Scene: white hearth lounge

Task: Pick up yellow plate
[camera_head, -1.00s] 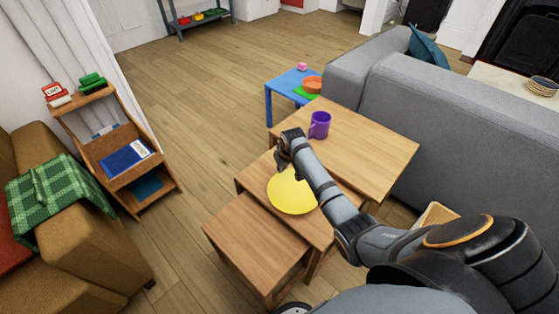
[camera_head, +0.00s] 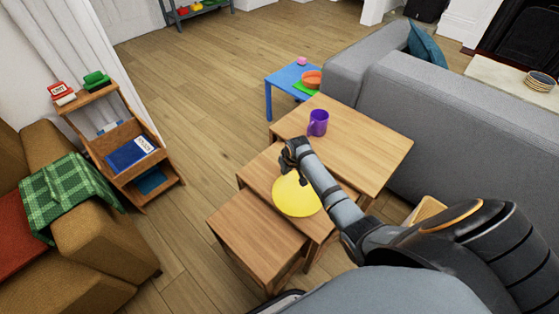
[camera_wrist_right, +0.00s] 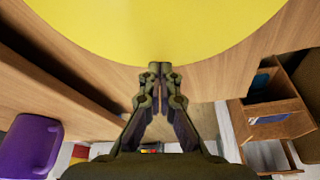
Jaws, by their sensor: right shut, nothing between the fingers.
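The yellow plate (camera_head: 296,197) lies flat on the middle one of the stepped wooden tables (camera_head: 262,168). It also fills the top of the right wrist view (camera_wrist_right: 160,25). My right gripper (camera_head: 287,166) is at the plate's far left edge in the head view, partly covering it. In the right wrist view the fingertips (camera_wrist_right: 160,68) are together at the plate's rim, with nothing between them. I cannot tell whether they touch the plate. My left gripper is not in view.
A purple mug (camera_head: 318,122) stands on the higher table behind the plate. The lowest table (camera_head: 255,235) is bare. A grey sofa (camera_head: 450,125) stands at the right, a wooden shelf (camera_head: 125,150) at the left. Open floor (camera_head: 205,110) lies between.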

